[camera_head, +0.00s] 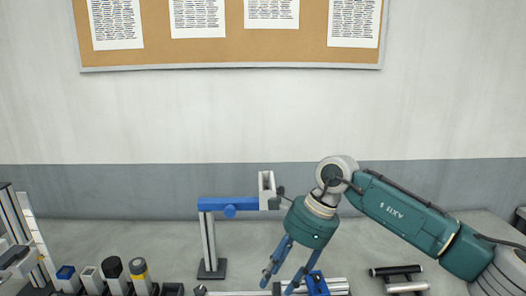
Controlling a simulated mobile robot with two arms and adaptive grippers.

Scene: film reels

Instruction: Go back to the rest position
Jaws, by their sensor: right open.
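My right gripper (278,287) comes in from the right on a green arm and points down at the bottom centre of the head view. Its two blue fingers are apart, and I see nothing between them. The fingertips are close to a metal rail (337,284) with a blue block (317,284) at the bottom edge. I cannot tell whether they touch it. My left gripper is not in view. No film reel is clearly seen.
A stand (208,240) with a blue crossbar (228,204) and pale end block rises just left of my right gripper. Black and silver rollers (397,271) lie right of it. Several capped containers (112,268) stand lower left. Bare worktop (150,237) lies behind them; a wall with a corkboard (235,50) backs it.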

